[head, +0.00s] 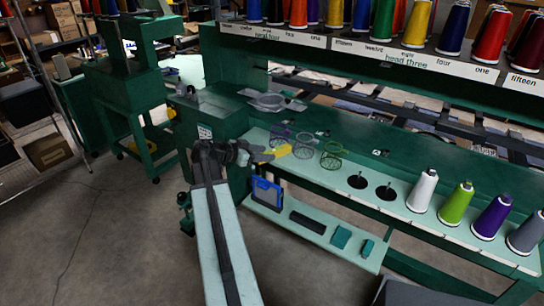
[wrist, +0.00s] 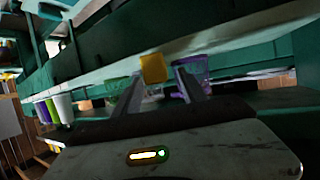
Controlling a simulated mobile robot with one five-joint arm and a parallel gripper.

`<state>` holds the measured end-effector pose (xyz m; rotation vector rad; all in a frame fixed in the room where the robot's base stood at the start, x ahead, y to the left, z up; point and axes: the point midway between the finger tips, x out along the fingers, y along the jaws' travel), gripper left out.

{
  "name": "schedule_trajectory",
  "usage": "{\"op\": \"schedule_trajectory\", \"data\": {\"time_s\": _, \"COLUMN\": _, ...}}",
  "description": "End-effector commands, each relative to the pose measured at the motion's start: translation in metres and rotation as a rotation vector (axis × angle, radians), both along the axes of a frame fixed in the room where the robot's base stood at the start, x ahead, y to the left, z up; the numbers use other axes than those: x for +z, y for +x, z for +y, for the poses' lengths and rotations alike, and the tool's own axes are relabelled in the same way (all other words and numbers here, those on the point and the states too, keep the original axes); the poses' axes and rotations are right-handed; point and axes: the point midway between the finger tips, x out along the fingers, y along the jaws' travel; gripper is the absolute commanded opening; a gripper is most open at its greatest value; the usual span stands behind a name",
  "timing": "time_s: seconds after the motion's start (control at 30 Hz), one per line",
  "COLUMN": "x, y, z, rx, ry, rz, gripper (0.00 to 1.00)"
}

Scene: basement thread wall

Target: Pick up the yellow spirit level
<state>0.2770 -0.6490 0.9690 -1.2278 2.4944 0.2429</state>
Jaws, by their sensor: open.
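The yellow spirit level (head: 272,154) shows in the head view as a short yellow bar at the near edge of the pale green shelf, just beyond the end of my arm. In the wrist view its yellow end (wrist: 153,68) shows between and just beyond the fingertips. My gripper (wrist: 158,76) is open, with one finger on each side of the yellow end. I cannot tell whether either finger touches it. In the head view my gripper (head: 247,154) is dark and small, and it partly hides the level's left end.
A lower tray (head: 310,228) holds a blue-framed item (head: 266,193) and several small things. Thread cones (head: 424,190) line the shelf at right. Open floor lies at left.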

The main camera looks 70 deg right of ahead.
Motion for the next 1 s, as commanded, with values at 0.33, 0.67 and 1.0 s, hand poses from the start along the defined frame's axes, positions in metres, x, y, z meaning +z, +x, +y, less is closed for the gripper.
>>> {"op": "schedule_trajectory", "data": {"time_s": 0.33, "x": -0.015, "y": -0.027, "z": -0.037, "rx": 0.001, "ry": 0.001, "rz": 0.000, "gripper": 0.49}}
{"op": "schedule_trajectory", "data": {"time_s": 0.67, "x": -0.014, "y": -0.027, "z": -0.036, "rx": 0.002, "ry": 0.001, "rz": 0.000, "gripper": 0.02}}
{"op": "schedule_trajectory", "data": {"time_s": 1.0, "x": -0.011, "y": -0.026, "z": -0.035, "rx": 0.003, "ry": 0.001, "rz": -0.001, "gripper": 0.00}}
